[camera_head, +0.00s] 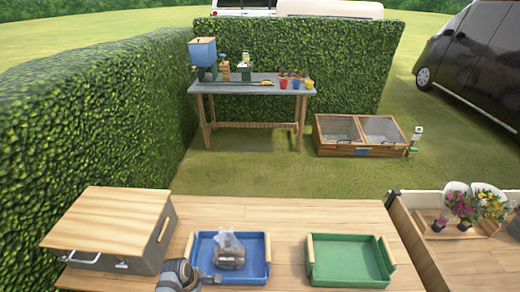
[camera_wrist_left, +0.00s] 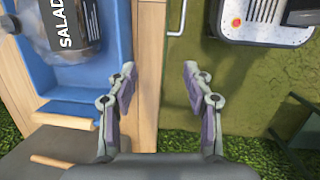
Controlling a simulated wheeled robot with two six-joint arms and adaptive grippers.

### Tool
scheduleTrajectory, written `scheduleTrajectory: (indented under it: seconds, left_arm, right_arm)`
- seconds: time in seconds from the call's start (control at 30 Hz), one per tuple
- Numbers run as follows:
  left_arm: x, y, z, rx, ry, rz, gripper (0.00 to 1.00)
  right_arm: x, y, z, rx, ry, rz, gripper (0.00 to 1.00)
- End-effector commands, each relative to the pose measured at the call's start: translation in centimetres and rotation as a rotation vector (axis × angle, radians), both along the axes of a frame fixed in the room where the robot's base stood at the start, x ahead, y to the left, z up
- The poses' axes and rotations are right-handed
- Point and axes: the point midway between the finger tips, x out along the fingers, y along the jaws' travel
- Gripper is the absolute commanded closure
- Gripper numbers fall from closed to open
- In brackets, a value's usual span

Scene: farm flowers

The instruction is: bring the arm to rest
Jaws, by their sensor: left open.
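My left arm comes in at the bottom of the head view, and its gripper (camera_head: 207,279) is at the near left corner of the blue tray (camera_head: 231,282). In the left wrist view the gripper (camera_wrist_left: 180,82) is open, with two separate fingers and nothing between them. The blue tray (camera_wrist_left: 112,100) shows at the left there, under and beside a clear bag labelled SALAD (camera_wrist_left: 70,25). In the head view the bag (camera_head: 230,250) lies in the blue tray. My right gripper is not in view.
A wooden-topped box (camera_head: 115,220) stands left on the table. A green tray (camera_head: 348,260) lies right of the blue one. A white device (camera_wrist_left: 265,20) shows top right in the wrist view.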

Motion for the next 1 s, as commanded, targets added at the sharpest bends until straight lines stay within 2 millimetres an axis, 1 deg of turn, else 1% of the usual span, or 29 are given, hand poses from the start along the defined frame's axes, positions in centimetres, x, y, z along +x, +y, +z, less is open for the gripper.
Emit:
scheduleTrajectory:
  seconds: [0.03,0.17,0.2,0.27,0.3,0.37,0.4,0.47,0.5,0.6,0.7,0.8,1.0]
  left_arm:
    - [-1.0,0.5,-2.1,0.021,-0.003,-0.053,0.49]
    - [-3.8,1.9,-7.5,0.09,-0.029,-0.244,0.49]
    - [-5.1,2.4,-9.4,0.115,-0.036,-0.319,0.49]
    - [-7.5,3.3,-12.5,0.158,-0.044,-0.452,0.49]
    - [-9.7,4.1,-14.9,0.19,-0.049,-0.561,0.49]
    - [-13.4,5.3,-18.3,0.24,-0.055,-0.748,0.49]
    - [-16.1,6.0,-20.4,0.269,-0.058,-0.879,0.49]
    - [-20.0,7.0,-22.8,0.306,-0.062,-1.069,0.49]
    - [-22.4,7.5,-24.0,0.325,-0.064,-1.185,0.49]
    - [-27.3,8.4,-26.0,0.356,-0.071,-1.422,0.49]
    - [-30.2,8.8,-26.7,0.37,-0.079,-1.565,0.49]
    - [-31.2,8.9,-26.9,0.377,-0.083,-1.624,0.49]
    - [-31.2,8.9,-26.9,0.377,-0.083,-1.63,0.49]
  right_arm:
    - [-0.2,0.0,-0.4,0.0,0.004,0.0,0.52]
    - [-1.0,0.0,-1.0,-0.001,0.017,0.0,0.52]
    - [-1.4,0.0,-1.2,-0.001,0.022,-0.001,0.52]
    - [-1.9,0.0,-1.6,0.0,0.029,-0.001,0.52]
    - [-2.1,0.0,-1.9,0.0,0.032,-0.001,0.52]
    - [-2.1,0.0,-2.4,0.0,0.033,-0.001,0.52]
    - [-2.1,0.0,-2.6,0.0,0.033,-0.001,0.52]
    - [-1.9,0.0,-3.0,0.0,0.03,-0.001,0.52]
    - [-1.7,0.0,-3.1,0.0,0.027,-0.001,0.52]
    - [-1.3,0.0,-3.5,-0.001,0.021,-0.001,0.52]
    - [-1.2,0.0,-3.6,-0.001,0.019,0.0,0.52]
    - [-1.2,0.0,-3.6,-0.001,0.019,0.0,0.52]
    - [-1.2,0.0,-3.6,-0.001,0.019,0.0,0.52]
